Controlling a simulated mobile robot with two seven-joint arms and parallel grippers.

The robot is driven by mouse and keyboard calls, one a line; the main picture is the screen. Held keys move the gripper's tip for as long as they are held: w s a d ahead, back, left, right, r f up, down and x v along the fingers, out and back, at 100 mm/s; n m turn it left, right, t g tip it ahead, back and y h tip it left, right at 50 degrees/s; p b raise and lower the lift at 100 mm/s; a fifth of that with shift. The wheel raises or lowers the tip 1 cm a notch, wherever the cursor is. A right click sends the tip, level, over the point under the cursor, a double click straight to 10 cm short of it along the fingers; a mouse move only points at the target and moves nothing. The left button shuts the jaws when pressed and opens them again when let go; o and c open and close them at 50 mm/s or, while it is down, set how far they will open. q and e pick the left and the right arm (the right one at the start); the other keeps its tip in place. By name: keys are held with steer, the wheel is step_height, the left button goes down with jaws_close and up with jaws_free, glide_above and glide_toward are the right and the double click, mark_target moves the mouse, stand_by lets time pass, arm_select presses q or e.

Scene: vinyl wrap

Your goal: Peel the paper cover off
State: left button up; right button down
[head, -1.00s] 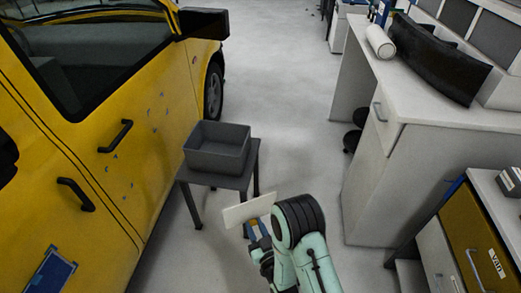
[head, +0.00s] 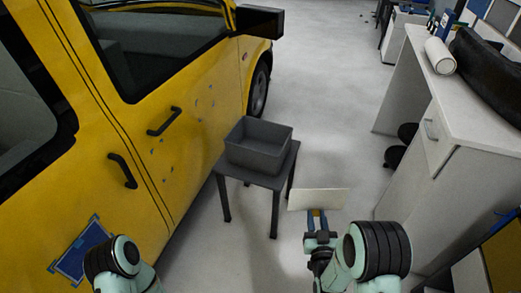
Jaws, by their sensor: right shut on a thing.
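A dark blue rectangular patch (head: 80,254) edged with lighter blue tape is on the yellow car's side at the lower left. I cannot tell whether a paper cover lies on it. My right gripper (head: 317,214) is shut on a flat, cream rectangular piece (head: 318,199), held above the floor right of the small table. The piece is stiff-looking; I cannot tell whether it is a paper cover. My left arm comes in at the bottom left, close to the patch, but its gripper does not show.
The yellow car (head: 185,160) fills the left side. A grey open bin (head: 258,152) stands on a small dark table (head: 285,168) beside it. A white counter (head: 475,105) with a white roll (head: 440,56) is at right. Floor between is clear.

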steer(key=s+f, duration=0.4)
steer(key=f, duration=0.1)
steer(key=shift+w+r, duration=0.1)
stand_by(0.4)
